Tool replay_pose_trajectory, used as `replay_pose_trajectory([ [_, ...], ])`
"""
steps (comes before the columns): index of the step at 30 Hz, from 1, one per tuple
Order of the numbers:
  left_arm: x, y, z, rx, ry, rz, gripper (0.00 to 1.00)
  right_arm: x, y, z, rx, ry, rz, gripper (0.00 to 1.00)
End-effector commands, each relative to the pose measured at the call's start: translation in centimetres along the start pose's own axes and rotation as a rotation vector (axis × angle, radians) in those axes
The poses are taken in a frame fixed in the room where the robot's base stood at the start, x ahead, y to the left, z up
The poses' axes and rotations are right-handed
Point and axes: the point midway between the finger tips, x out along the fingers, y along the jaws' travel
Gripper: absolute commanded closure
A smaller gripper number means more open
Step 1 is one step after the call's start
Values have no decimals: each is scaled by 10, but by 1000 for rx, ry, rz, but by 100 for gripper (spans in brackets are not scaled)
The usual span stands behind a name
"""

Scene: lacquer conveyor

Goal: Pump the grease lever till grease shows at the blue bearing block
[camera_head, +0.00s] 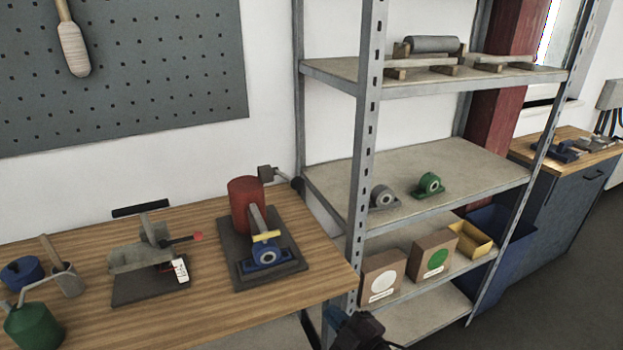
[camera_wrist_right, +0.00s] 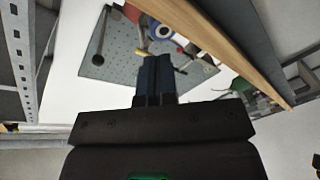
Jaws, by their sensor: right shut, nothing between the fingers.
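The blue bearing block (camera_head: 267,256) sits on a dark plate (camera_head: 240,270) at the right of the wooden bench, with a yellow piece over it. A red cylinder (camera_head: 245,203) stands behind it, with a grey bar running toward the block. I cannot make out any grease on the block. My right gripper (camera_head: 348,326) is low by the bench's front right corner, apart from the lever. In the right wrist view its fingers (camera_wrist_right: 155,70) are shut and empty. My left gripper is not in view.
A metal shelf (camera_head: 366,130) with bearings and boxes stands right of the bench. A clamp-like tool (camera_head: 140,250) and a green can (camera_head: 35,322) stand on the bench to the left. A pegboard (camera_head: 130,70) hangs behind.

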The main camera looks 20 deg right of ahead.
Motion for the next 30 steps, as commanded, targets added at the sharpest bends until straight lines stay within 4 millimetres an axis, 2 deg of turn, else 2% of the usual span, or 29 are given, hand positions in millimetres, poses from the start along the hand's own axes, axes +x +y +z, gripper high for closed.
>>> replay_pose_trajectory([
  [1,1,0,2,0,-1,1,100,15,5,-13,-83,69,9,100],
  [3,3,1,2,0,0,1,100,31,13,-30,-202,158,26,100],
  [12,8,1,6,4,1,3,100,83,32,-104,-705,535,121,100],
  [21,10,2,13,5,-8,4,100,113,39,-164,-1211,898,247,100],
  [30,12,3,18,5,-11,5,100,134,43,-197,-1712,1246,381,100],
])
